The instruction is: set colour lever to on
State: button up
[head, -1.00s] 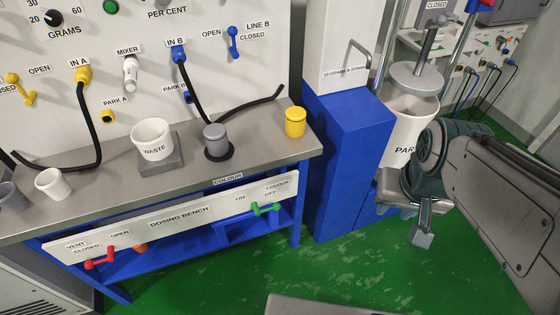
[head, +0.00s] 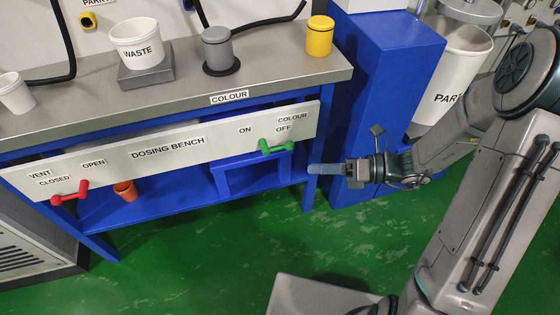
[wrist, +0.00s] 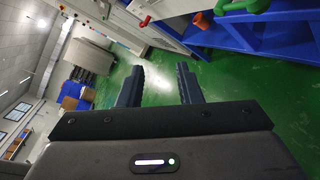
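The colour lever (head: 276,148) is a green handle on the white front panel of the dosing bench. It lies roughly level, just below the OFF label, with the ON label to its left. It also shows at the top edge of the wrist view (wrist: 248,6), partly cut off. My gripper (head: 312,168) is to the right of the lever and a little lower, apart from it, in front of the bench's right leg. In the wrist view its two fingers (wrist: 159,85) are spread with nothing between them.
A red vent lever (head: 70,194) is at the panel's left end, with an orange cup (head: 126,190) on the shelf nearby. A blue cabinet (head: 385,100) stands right of the bench. The green floor (head: 220,255) in front is clear.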

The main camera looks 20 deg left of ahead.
aim_at(279, 148)
jog(key=w+f+m+t+y+b, duration=0.3)
jog(key=w+f+m+t+b, duration=0.3)
jog(key=f+m, duration=0.4)
jog(key=shift+m+t, duration=0.3)
jog(key=shift+m, duration=0.1)
jog(key=b+x, duration=0.1)
jog(key=x, duration=0.3)
jog(key=b+x, duration=0.1)
jog(key=x, duration=0.4)
jog(key=w+b+x, duration=0.1)
jog(key=x, duration=0.3)
jog(key=shift+w+r, duration=0.1)
jog(key=shift+r, duration=0.1)
grip_shut()
